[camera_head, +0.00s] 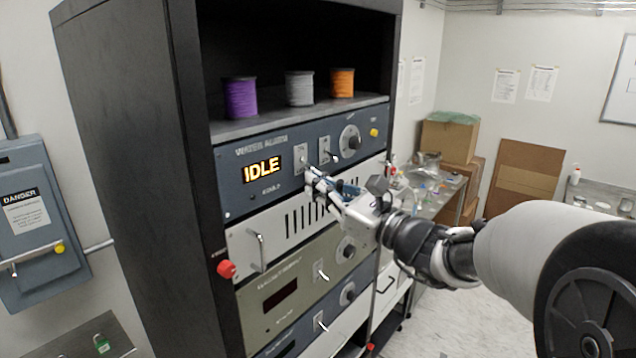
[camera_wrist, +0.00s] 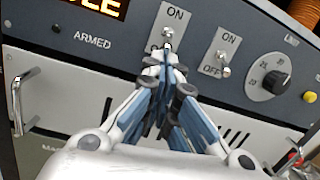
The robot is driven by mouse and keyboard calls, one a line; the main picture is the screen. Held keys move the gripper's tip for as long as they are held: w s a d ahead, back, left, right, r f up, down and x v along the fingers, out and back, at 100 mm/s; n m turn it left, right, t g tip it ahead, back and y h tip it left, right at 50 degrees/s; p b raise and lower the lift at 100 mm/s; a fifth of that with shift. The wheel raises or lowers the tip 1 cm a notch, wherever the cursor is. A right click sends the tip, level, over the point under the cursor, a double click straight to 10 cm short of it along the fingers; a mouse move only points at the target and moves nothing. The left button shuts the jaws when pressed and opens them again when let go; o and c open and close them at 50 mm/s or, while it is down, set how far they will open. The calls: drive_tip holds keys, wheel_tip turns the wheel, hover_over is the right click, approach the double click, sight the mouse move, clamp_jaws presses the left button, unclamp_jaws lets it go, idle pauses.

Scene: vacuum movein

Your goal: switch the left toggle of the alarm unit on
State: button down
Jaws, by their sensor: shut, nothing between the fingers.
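The alarm unit (camera_head: 228,172) is a dark blue panel marked WATER ALARM in the rack, and its display (camera_head: 262,168) reads IDLE. The left toggle (camera_wrist: 168,42) sits under an ON label in the wrist view; its OFF label and lower part are mostly hidden by my fingers. The right toggle (camera_wrist: 225,70) stands beside its OFF label, its lever pointing down. My gripper (camera_wrist: 168,62) is shut and empty, its fingertips just below the left toggle. In the head view my gripper (camera_head: 312,178) is in front of the panel's lower edge. I cannot tell whether it touches the toggle.
A black knob (camera_wrist: 275,82) and a yellow button (camera_wrist: 309,97) are right of the toggles. A white panel with a handle (camera_head: 258,250) is below the unit. Purple, grey and orange spools (camera_head: 240,98) stand on the shelf above. A red button (camera_head: 226,269) sticks out at the rack's edge.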

sight(304, 169)
drive_tip(key=shift+s+d+r+g+h+p, duration=0.2)
drive_tip(key=shift+r+g+h+p, duration=0.25)
drive_tip(key=shift+p, duration=0.8)
drive_tip(key=shift+s+d+r+g+h+p, duration=0.15)
drive_tip(key=shift+g+h+p, duration=0.25)
drive_tip(key=shift+p, duration=0.3)
drive_tip(key=shift+s+d+r, duration=0.2)
drive_tip(key=shift+d+r, duration=0.1)
drive_tip(key=shift+r, duration=0.4)
